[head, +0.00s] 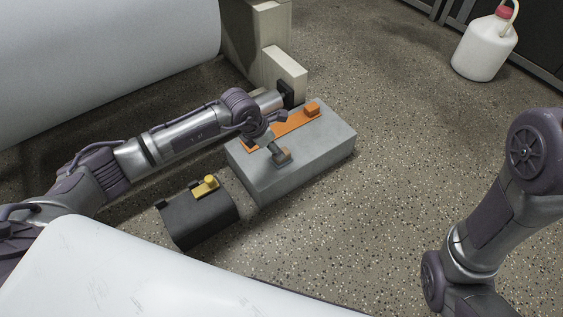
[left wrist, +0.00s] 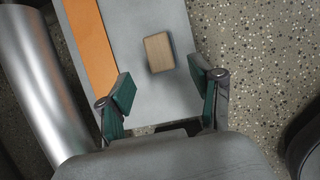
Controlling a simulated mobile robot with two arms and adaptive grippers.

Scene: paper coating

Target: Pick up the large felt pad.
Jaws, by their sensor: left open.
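A large grey block (head: 320,158) lies on the floor, with an orange strip (head: 290,127) along its top and a small tan block (head: 285,156) on the same top face. I cannot tell for sure which of these is the large felt pad. In the left wrist view the tan block (left wrist: 158,52) lies just beyond my open left gripper (left wrist: 162,88), roughly between the lines of its teal-padded fingers. The orange strip (left wrist: 92,42) is to its left. In the head view my left gripper (head: 274,147) hangs over the grey block, close to the tan block. My right gripper is out of view.
A dark box (head: 203,222) with a yellow piece (head: 207,186) stands left of the grey block. Cream blocks (head: 285,72) stand behind. Large white rolls (head: 100,60) fill the upper left and the front. A white jug (head: 484,48) stands far right. Speckled floor is clear at right.

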